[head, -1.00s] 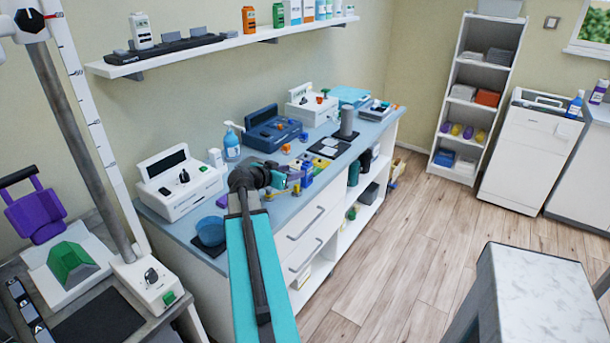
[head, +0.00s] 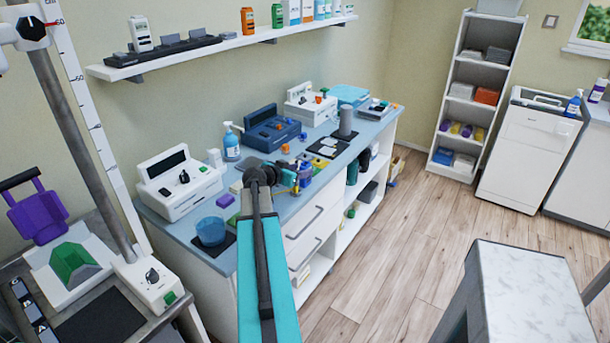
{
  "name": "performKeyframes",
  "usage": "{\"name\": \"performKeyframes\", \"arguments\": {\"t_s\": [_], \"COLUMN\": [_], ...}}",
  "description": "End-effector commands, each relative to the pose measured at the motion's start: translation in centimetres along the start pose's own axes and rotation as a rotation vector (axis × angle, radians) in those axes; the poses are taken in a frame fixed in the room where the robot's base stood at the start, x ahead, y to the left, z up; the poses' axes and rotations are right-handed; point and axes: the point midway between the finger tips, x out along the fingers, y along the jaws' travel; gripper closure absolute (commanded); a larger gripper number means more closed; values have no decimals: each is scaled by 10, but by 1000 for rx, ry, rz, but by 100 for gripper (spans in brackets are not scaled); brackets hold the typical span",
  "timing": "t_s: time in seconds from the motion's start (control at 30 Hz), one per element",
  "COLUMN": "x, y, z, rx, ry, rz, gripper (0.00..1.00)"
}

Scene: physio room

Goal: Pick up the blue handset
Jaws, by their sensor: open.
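My gripper (head: 297,180) is at the front edge of the blue-grey counter (head: 185,228), beyond my teal arm. It is open, but its fingers are small and partly hidden by my wrist. A small blue item (head: 306,170) shows right beside the fingers, among small yellow and orange things. It may be the blue handset, but it is too small and covered to be sure. I cannot tell whether the fingers touch it. A larger dark blue console (head: 272,131) stands farther back on the counter.
A white console (head: 180,185), a blue bowl (head: 211,230), a pump bottle (head: 232,145) and a grey cylinder (head: 346,122) stand on the counter. A wall shelf (head: 220,45) with bottles and handsets hangs above. A marble-topped table (head: 540,300) is at right; the wood floor between is clear.

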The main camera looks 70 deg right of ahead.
Motion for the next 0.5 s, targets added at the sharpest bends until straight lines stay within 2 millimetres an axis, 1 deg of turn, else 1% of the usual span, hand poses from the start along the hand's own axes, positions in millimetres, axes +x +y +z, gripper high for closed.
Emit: {"name": "performKeyframes", "arguments": {"t_s": [0.03, 0.2, 0.33, 0.5], "x": [8, 22, 27, 27], "y": [0, -1, 0, 1], "z": [-2, -1, 0, 0], "rx": [-1, 0, 0, 0], "ry": [-1, -1, -1, 0], "rz": [3, 1, 1, 1], "gripper": [56, 56, 56, 56]}}
